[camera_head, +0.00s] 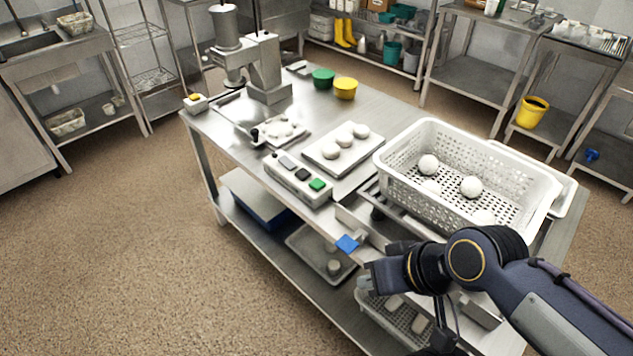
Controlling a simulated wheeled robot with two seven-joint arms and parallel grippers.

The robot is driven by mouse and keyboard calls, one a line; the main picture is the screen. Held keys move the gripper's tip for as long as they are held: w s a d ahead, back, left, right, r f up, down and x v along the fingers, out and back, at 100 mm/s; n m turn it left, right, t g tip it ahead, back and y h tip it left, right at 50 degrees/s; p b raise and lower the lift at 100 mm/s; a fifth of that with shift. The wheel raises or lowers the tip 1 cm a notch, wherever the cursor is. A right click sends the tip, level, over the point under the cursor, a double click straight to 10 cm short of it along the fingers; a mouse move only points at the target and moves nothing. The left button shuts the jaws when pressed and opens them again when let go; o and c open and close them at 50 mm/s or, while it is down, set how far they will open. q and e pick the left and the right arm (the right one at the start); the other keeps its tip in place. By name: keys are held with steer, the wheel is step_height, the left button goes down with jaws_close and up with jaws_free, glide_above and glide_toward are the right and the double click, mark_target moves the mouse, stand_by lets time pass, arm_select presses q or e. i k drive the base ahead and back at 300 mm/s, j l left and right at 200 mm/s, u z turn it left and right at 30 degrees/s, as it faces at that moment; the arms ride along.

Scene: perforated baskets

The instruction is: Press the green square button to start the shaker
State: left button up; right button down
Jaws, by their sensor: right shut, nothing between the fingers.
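The green square button (317,185) is at the right end of a white control box (297,180) near the table's front edge. Two darker buttons sit left of it on the same box. A white perforated basket (400,173) holding several white balls stands on the table to the right, apparently on the shaker, whose frame is partly hidden. My right gripper (366,275) is shut and empty, in front of the table edge, below and to the right of the green button and apart from it. My left gripper is not in view.
A tray with white balls (332,152) lies behind the control box. Green (323,78) and yellow (345,89) tubs and a grey press (265,65) stand farther back. A blue tab (347,244) sticks out at the front edge. Floor at left is clear.

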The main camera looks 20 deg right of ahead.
mark_target(318, 185)
steer(key=i+j, duration=0.15)
steer(key=i, duration=0.25)
steer(key=i+j, duration=0.2)
steer(key=i, duration=0.25)
steer(key=i+j+z, duration=0.15)
steer(key=z, duration=1.5)
steer(key=i+j, duration=0.05)
steer(key=i, duration=0.05)
